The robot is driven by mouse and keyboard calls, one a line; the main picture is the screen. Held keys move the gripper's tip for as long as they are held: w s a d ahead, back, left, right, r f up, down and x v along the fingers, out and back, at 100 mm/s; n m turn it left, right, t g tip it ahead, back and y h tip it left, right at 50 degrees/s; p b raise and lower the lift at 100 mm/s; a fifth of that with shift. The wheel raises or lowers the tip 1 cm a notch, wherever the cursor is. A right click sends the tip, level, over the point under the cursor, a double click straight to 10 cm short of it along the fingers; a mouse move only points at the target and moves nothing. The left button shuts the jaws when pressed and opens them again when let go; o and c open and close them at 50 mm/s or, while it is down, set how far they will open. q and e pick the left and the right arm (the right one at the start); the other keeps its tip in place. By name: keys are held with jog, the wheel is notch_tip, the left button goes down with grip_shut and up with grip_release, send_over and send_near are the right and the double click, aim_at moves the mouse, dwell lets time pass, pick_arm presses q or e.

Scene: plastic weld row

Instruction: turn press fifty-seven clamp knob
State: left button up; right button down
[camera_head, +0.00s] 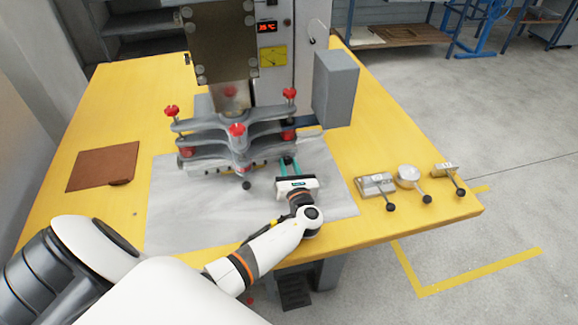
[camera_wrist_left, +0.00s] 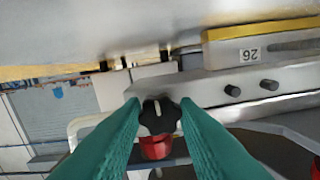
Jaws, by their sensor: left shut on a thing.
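The press (camera_head: 240,148) has stacked grey star-shaped plates with red knobs. In the left wrist view, a black lobed clamp knob (camera_wrist_left: 160,115) with a white mark sits above a red part (camera_wrist_left: 155,147). My left gripper (camera_head: 289,162) reaches in from the front at the press's right side. Its teal fingertips (camera_wrist_left: 161,108) are shut on the black knob, one on each side. A yellow-edged block with a small number label (camera_wrist_left: 250,54) is beside it; the number looks like 26, perhaps upside down. The gripped knob is hard to make out in the head view. My right gripper is not in view.
A grey sheet (camera_head: 190,215) lies under the press on the yellow table (camera_head: 400,150). Several small metal pieces with black ball handles, including one clamp (camera_head: 375,184), stand at right. A grey box (camera_head: 335,88) is behind. A brown mat (camera_head: 100,165) lies left.

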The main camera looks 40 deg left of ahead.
pick_arm(q)
jog(key=shift+f, duration=0.1)
jog(key=shift+n, duration=0.4)
jog(key=shift+n+b, duration=1.95)
jog(key=shift+n, duration=1.15)
jog(key=o, duration=1)
jog(key=shift+c, duration=0.2)
